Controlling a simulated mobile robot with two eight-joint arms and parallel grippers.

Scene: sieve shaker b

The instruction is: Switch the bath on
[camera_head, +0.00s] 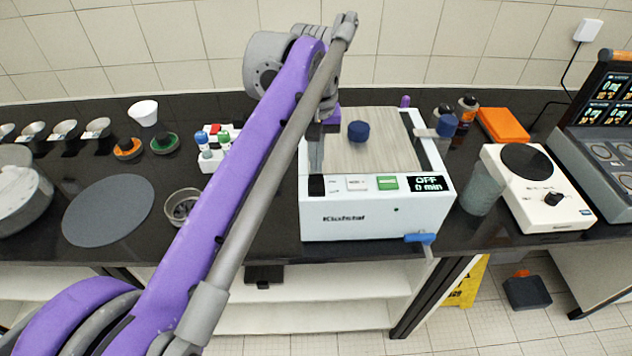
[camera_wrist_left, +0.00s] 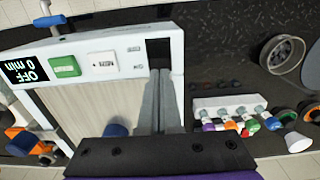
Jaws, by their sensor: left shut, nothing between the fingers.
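The bath (camera_head: 360,215) is a white box on the dark bench with a grey lid. Its display (camera_head: 426,183) reads OFF and 0 min. A black switch (camera_head: 316,186) is at the left end of its front panel, and it also shows in the left wrist view (camera_wrist_left: 158,51). A green button (camera_head: 388,183) and a white button (camera_head: 357,183) are to its right. My left gripper (camera_head: 316,172) is shut and empty, its fingertips just behind the switch; I cannot tell whether they touch. The fingertips also show in the left wrist view (camera_wrist_left: 157,74). My right gripper is not in view.
A blue knob (camera_head: 358,130) stands on the lid. A rack of coloured-cap bottles (camera_head: 212,150) and a sieve (camera_head: 181,206) are left of the bath. A blue-handled tap (camera_head: 420,238) sticks out at the front right. A white stirrer (camera_head: 545,200) stands to the right.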

